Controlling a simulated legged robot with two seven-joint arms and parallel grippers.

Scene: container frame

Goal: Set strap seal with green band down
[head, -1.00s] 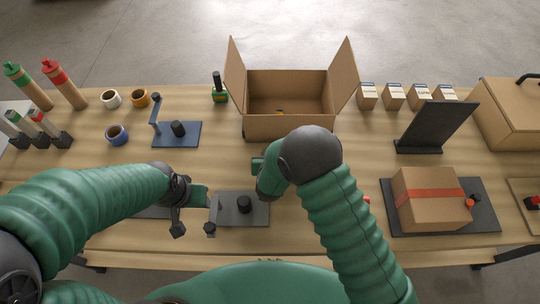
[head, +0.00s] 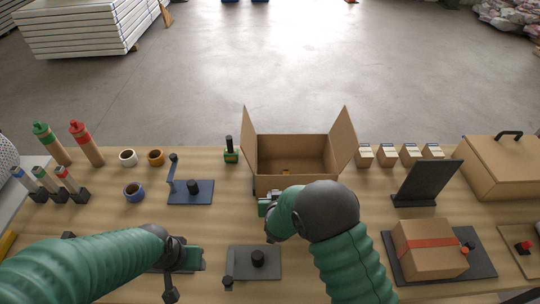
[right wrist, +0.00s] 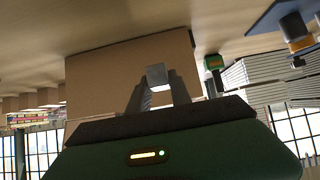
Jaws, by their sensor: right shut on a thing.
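My right gripper (head: 268,200) is just in front of the open cardboard box (head: 290,186), at its left front corner. In the right wrist view its fingers (right wrist: 158,88) are shut on a small pale grey metallic piece (right wrist: 157,74), which I take for the strap seal. I cannot make out a green band on it. The box wall (right wrist: 120,75) fills the view behind the piece. My left gripper (head: 184,258) is low over the left front of the table, beside the grey plate (head: 270,273); its finger opening is not clear.
A green-based stamp (head: 231,156) stands left of the box. A taped carton (head: 425,262) and dark stand (head: 430,180) are at right.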

